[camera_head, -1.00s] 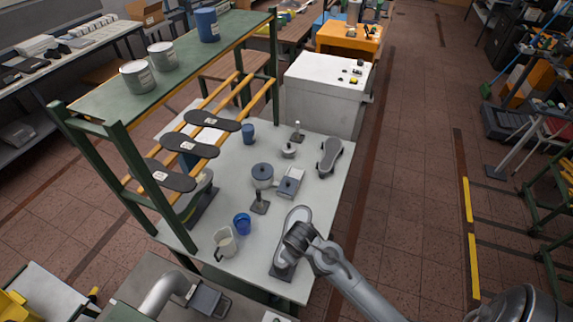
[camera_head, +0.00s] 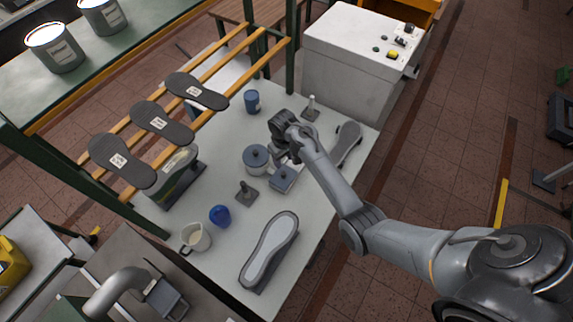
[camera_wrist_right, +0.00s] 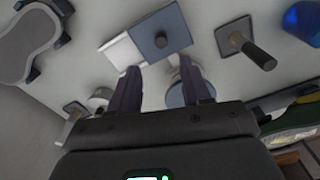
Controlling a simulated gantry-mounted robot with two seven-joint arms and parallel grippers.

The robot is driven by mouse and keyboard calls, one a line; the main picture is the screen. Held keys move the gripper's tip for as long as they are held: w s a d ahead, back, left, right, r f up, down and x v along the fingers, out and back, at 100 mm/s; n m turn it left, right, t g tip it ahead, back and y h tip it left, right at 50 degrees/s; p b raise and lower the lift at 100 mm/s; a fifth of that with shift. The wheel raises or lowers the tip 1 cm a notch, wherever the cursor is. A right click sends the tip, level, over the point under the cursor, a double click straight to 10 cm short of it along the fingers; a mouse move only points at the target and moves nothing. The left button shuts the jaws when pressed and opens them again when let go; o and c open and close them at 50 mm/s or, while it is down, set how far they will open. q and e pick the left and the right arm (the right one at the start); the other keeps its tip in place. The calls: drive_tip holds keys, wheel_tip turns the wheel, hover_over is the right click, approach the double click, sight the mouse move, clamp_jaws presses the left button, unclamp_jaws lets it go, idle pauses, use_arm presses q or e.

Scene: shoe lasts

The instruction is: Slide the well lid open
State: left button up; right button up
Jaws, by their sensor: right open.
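The well (camera_head: 294,165) is a small pale box on the white table, with a blue-grey square lid (camera_head: 284,178) that has a dark round knob. In the right wrist view the lid (camera_wrist_right: 158,38) lies beside a white part of the well (camera_wrist_right: 122,52). My right gripper (camera_head: 284,152) is above the table just behind the lid, partly hiding the well. In the right wrist view its two fingers (camera_wrist_right: 160,72) are apart, with nothing between them, and the lid is just beyond the tips. My left gripper is not in view.
A round lidded pot (camera_head: 256,159) stands close to the left of the lid. A dark-based stand (camera_head: 246,194), a blue cup (camera_head: 219,216) and a pitcher (camera_head: 195,238) are nearer. A shoe sole on a last (camera_head: 270,250) lies in front; another (camera_head: 346,144) lies right. A rack (camera_head: 180,120) stands left.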

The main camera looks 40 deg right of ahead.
sight(284, 173)
wheel_tip(284, 173, down, 10)
drive_tip(key=shift+s+a+f+b, duration=0.1)
drive_tip(key=shift+f+b, duration=0.1)
drive_tip(key=shift+b, duration=0.25)
drive_tip(key=shift+c, duration=0.2)
clamp_jaws()
